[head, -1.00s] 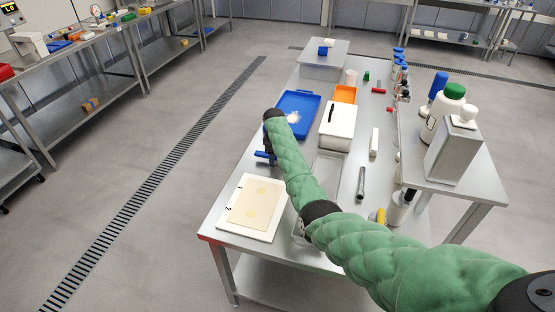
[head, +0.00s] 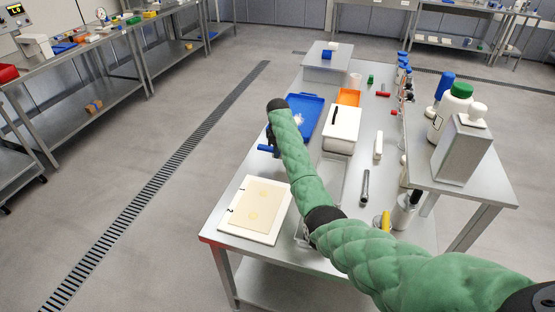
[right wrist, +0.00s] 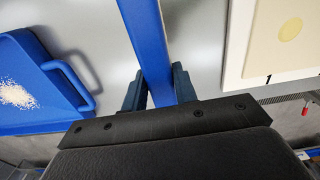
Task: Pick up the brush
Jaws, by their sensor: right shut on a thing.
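My right gripper (right wrist: 159,90) is shut on the brush, whose long blue handle (right wrist: 150,45) runs up out of the right wrist view between the fingers. The brush's bristles are not seen. In the head view the blue end of the brush (head: 267,149) sticks out left of my right gripper (head: 272,139), over the table between the blue tray and the white board. The green arm hides part of the gripper there. The brush seems to be a little above the table. My left gripper is not in view.
A blue tray (head: 313,102) with white powder lies beyond the gripper. A white board (head: 277,232) with a dough sheet lies nearer. A white box (head: 341,127), a metal tray and a grey tube (head: 365,187) stand to the right. The table's left edge is close by.

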